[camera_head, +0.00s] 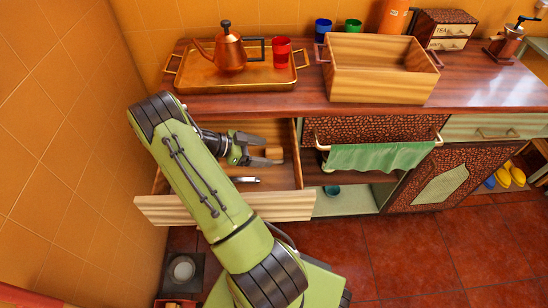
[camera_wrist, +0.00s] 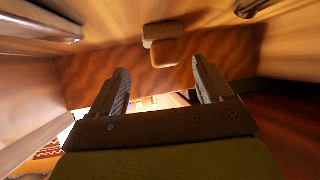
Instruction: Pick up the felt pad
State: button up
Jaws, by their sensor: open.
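A small tan and brown block, seemingly the felt pad (camera_head: 274,153), lies in the open drawer near the drawer's right side. In the wrist view the pad (camera_wrist: 164,52) is beyond the fingertips, near the middle, with a darker part behind its tan face. My gripper (camera_head: 266,149) reaches into the drawer with its fingers around or just above the pad in the head view. In the wrist view my gripper (camera_wrist: 160,68) is open with nothing between its fingers. Whether a finger touches the pad cannot be told.
The open drawer (camera_head: 270,207) has walls close around my gripper. A silver utensil (camera_head: 246,180) lies in it, nearer its front. On the counter above stand a brass tray (camera_head: 190,82) with a copper kettle (camera_head: 228,50) and red cup (camera_head: 281,50), and a wooden box (camera_head: 375,85).

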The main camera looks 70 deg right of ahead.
aim_at(271, 152)
jog(key=b+x, duration=0.1)
jog(key=x, duration=0.4)
jog(key=shift+d+r, duration=0.1)
jog(key=shift+r, duration=0.1)
jog(key=c, duration=1.1)
notch_tip(271, 152, up, 18)
jog(key=p, duration=0.5)
jog(key=shift+c, duration=0.2)
